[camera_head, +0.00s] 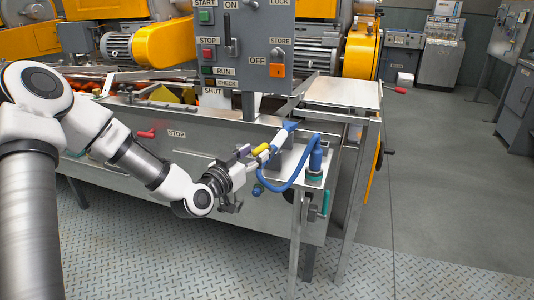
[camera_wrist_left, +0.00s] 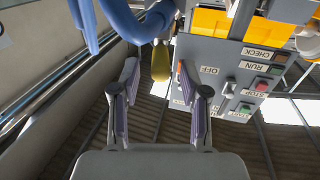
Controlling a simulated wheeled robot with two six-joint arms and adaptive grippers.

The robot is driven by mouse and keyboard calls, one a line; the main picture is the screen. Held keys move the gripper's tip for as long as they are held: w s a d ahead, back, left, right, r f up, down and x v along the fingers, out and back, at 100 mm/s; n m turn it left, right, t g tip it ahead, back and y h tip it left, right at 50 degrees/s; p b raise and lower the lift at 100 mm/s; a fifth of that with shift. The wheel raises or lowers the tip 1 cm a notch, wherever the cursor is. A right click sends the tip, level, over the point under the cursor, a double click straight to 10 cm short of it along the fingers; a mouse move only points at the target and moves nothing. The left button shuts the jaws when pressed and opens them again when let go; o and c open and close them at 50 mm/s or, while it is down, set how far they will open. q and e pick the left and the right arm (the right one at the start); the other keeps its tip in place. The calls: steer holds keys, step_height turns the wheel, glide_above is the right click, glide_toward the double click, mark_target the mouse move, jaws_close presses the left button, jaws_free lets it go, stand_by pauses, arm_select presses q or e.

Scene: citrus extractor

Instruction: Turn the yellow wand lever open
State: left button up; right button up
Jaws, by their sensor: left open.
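The yellow wand lever (camera_head: 261,149) sits on the white and blue spray wand (camera_head: 283,137), beside the metal stand in the head view. In the left wrist view the yellow lever (camera_wrist_left: 161,62) hangs upper centre, near the line between my fingertips. My left gripper (camera_head: 244,160) is open and close to the lever, its fingers pointing toward it. In the left wrist view the fingers of the left gripper (camera_wrist_left: 158,78) are apart, one on each side of the lever's lower end. I cannot tell whether they touch it. My right gripper is not in view.
A blue hose (camera_head: 291,182) loops from the wand to a blue fitting (camera_head: 315,155) on the metal stand. A grey control panel (camera_head: 245,45) rises above the steel tank (camera_head: 200,140). The grey floor (camera_head: 450,180) at the right is clear.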

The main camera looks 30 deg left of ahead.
mark_target(265, 145)
arm_select(q)
steer(key=w, duration=0.5)
steer(key=shift+w+f, duration=0.1)
steer(key=shift+w, duration=0.15)
jaws_close()
steer(key=shift+d+f+n+y+b, duration=0.15)
steer(key=shift+n+y+b, duration=0.35)
steer(key=shift+y, duration=0.3)
steer(key=shift+d+n+y, duration=0.1)
steer(key=shift+n+y, duration=0.7)
steer(key=shift+y, duration=0.4)
steer(key=shift+g, duration=0.3)
jaws_free()
steer(key=shift+s, duration=0.1)
